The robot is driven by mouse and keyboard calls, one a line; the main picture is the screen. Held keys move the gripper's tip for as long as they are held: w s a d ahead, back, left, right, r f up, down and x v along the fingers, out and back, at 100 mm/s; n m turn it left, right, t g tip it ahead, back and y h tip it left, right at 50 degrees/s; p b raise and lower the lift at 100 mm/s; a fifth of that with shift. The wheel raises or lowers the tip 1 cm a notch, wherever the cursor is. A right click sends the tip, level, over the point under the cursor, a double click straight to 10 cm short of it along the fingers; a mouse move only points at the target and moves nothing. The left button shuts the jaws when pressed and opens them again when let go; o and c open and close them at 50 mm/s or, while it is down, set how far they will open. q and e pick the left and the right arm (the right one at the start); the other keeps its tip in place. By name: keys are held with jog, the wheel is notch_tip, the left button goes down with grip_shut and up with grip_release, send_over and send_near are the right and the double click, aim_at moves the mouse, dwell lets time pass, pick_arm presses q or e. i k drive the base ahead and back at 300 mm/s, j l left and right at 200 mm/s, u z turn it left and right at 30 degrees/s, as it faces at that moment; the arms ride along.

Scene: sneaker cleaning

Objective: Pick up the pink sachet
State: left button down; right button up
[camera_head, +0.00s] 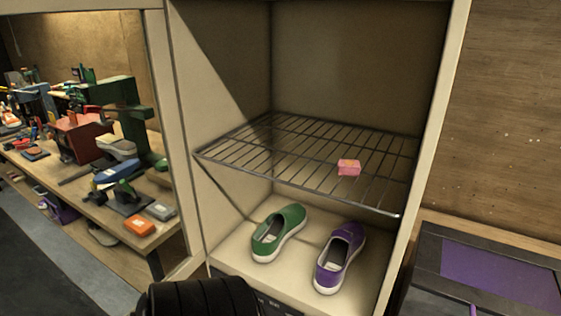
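The pink sachet (348,168) is small, with an orange-pink upper part. Neither of my grippers shows in the head view.
Below the rack, a green shoe (280,232) and a purple shoe (339,258) stand on the cabinet floor. The cabinet's side walls frame the rack. A cluttered workbench (90,205) is at left; a dark-framed purple panel (495,272) is at lower right.

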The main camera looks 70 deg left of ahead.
aim_at(348, 167)
jog(key=u, duration=1.65)
jog(key=k+j+z, duration=0.1)
jog(key=k+z, duration=0.25)
